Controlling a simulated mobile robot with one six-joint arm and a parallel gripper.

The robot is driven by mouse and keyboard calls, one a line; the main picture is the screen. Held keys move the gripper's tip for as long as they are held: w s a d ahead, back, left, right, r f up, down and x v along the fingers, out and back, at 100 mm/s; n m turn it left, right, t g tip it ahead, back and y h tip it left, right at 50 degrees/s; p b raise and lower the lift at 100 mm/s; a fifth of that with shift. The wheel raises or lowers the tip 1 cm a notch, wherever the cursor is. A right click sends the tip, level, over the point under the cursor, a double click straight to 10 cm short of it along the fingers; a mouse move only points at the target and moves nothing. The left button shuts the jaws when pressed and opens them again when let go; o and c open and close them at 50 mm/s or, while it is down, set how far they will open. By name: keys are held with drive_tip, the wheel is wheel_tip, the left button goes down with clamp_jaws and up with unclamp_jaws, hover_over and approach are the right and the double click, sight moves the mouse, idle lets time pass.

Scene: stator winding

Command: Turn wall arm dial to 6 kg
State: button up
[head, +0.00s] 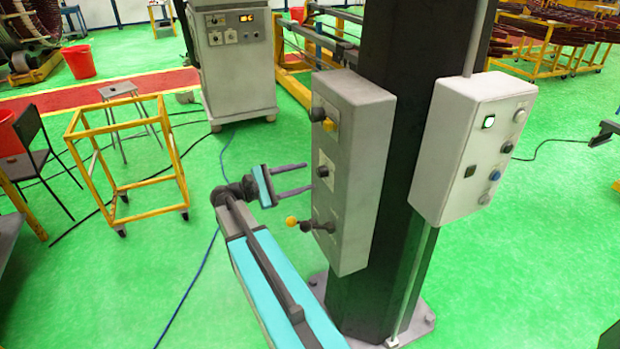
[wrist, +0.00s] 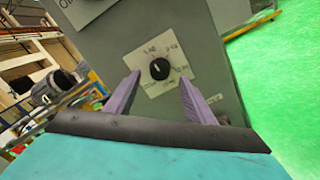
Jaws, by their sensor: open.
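The dial is a round black knob (wrist: 159,69) on a white marked plate, set in the grey box (head: 350,210) on the dark column. In the head view the dial (head: 322,171) shows on the middle of the box's left face. A pale line marks the knob, seemingly toward the upper part of its scale; the kg marks are too small to read surely. My gripper (head: 308,177) is open and empty, its two fingers pointing at the dial. In the wrist view my gripper (wrist: 160,78) has one finger on each side of the knob, apparently short of it.
Above the dial are a black and a yellow knob (head: 329,124). Below it is a black lever (head: 322,227) and a yellow ball knob (head: 291,221), close to my arm. A white button box (head: 468,150) hangs on the column's right.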

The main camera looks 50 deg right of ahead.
drive_tip(key=b+v, duration=0.2)
drive_tip(key=v, duration=0.7)
drive_tip(key=shift+a, duration=0.3)
drive_tip(key=shift+w, duration=0.15)
drive_tip(key=s+a+f+n+y, duration=0.15)
drive_tip(key=s+a+f, duration=0.35)
drive_tip(key=f, duration=0.7)
drive_tip(key=s+a+f+n+y, duration=0.1)
drive_tip(key=s+a+f+y, duration=0.15)
drive_tip(key=s+f, duration=0.7)
drive_tip(key=s+a+f+n+y, duration=0.1)
drive_tip(key=s+a+f+y, duration=0.3)
drive_tip(key=f, duration=1.1)
drive_tip(key=s+a+f+m+y, duration=0.4)
drive_tip(key=s+a+f, duration=0.8)
drive_tip(key=a, duration=0.1)
drive_tip(key=a+f+m+t+y, duration=0.1)
drive_tip(key=a+m+y, duration=0.3)
drive_tip(key=a, duration=0.4)
drive_tip(key=shift+a+f+m+y, duration=0.25)
drive_tip(key=shift+f+m+y, duration=0.05)
drive_tip(key=shift+f+m, duration=0.5)
